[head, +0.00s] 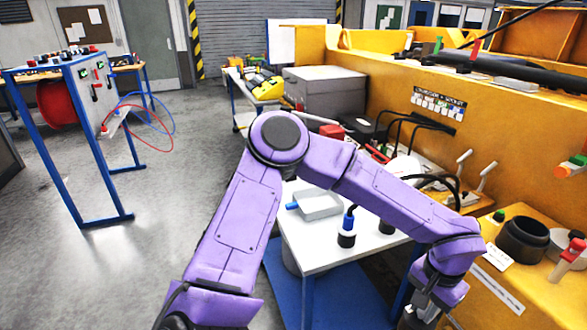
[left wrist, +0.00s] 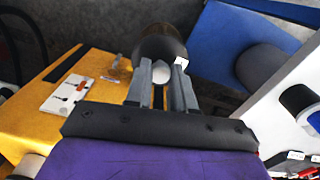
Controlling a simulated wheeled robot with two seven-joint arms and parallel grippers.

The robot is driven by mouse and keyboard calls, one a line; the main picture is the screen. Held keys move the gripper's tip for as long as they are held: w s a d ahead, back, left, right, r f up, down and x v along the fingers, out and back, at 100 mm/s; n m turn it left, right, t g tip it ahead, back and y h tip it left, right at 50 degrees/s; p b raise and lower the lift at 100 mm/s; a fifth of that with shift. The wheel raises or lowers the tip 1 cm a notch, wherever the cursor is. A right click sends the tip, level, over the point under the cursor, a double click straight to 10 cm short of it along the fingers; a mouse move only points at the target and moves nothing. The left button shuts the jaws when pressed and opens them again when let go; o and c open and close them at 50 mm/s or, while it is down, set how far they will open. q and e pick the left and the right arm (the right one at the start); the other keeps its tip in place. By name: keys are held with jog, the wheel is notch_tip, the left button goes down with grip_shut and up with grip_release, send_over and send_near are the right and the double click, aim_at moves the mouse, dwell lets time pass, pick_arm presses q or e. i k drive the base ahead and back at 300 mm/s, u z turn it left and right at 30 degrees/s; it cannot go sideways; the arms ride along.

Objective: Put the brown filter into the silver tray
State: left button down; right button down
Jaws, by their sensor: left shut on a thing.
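My left gripper (head: 428,312) points down at the lower right of the head view, beyond the right edge of the white table (head: 320,255). In the left wrist view, its two fingers (left wrist: 162,88) are closed around a dark brown, rounded thing with a pale round part (left wrist: 161,73); this looks like the brown filter (left wrist: 158,42). The filter cannot be made out clearly in the head view. A shallow silver tray (head: 320,207) lies on the white table, left of the gripper, partly behind my left arm. My right gripper is not in view.
A blue-and-black cylinder (head: 347,229) stands upright on the table near the tray. A yellow bench (head: 497,290) with a black cup (head: 522,240) and red and green parts is at right. A blue mat (left wrist: 235,45) lies on the floor below.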

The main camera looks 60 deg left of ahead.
aim_at(317, 207)
jog(key=u, duration=0.4)
jog(key=k, duration=0.85)
jog(key=u, duration=0.3)
jog(key=i, duration=0.75)
jog(key=u, duration=0.3)
